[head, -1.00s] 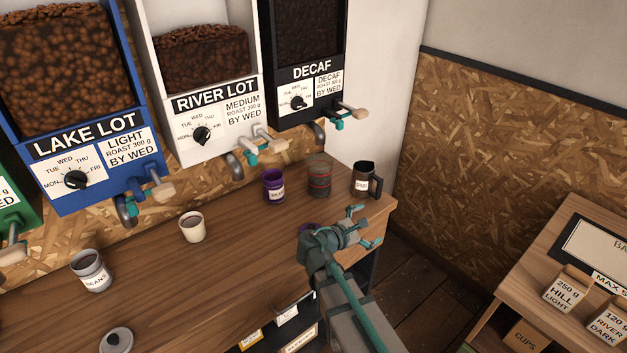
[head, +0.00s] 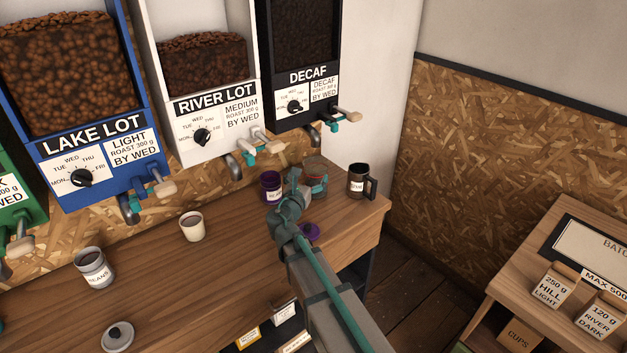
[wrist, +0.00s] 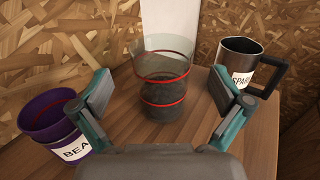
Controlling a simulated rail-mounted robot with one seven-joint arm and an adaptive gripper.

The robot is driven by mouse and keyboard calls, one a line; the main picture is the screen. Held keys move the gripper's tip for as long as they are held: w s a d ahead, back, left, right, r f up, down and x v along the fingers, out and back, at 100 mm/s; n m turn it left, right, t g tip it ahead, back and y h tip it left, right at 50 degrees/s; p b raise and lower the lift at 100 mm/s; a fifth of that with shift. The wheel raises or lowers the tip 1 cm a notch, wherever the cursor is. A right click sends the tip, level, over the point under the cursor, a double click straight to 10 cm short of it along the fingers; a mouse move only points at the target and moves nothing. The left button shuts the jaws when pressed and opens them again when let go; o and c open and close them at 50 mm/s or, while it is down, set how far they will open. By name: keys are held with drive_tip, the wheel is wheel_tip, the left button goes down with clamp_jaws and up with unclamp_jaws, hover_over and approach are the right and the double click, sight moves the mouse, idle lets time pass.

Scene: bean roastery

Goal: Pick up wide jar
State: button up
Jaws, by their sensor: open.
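The wide jar looks to be the clear glass one with red bands (head: 316,168), standing upright near the back right of the counter. In the wrist view the jar (wrist: 163,92) has dark contents in its lower part and an open, empty upper part. My gripper (head: 308,183) is open just in front of the jar and hides part of it in the head view. In the wrist view my gripper's fingers (wrist: 161,82) stand apart, one on each side of the jar in the picture. I cannot tell whether either finger touches it.
A purple labelled canister (head: 271,187) stands left of the jar and a dark mug (head: 358,181) stands right. A purple lid (head: 310,232) lies in front. A white cup (head: 192,226) and a grey canister (head: 95,268) are farther left. Dispenser handles (head: 345,117) overhang behind.

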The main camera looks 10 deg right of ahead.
sight(320, 157)
drive_tip(key=p+x, duration=0.2)
drive_tip(key=x, duration=0.5)
drive_tip(key=shift+w+d+p, duration=0.2)
drive_tip(key=shift+w+p, duration=0.1)
drive_tip(key=shift+f, duration=0.1)
drive_tip(key=c, duration=1.5)
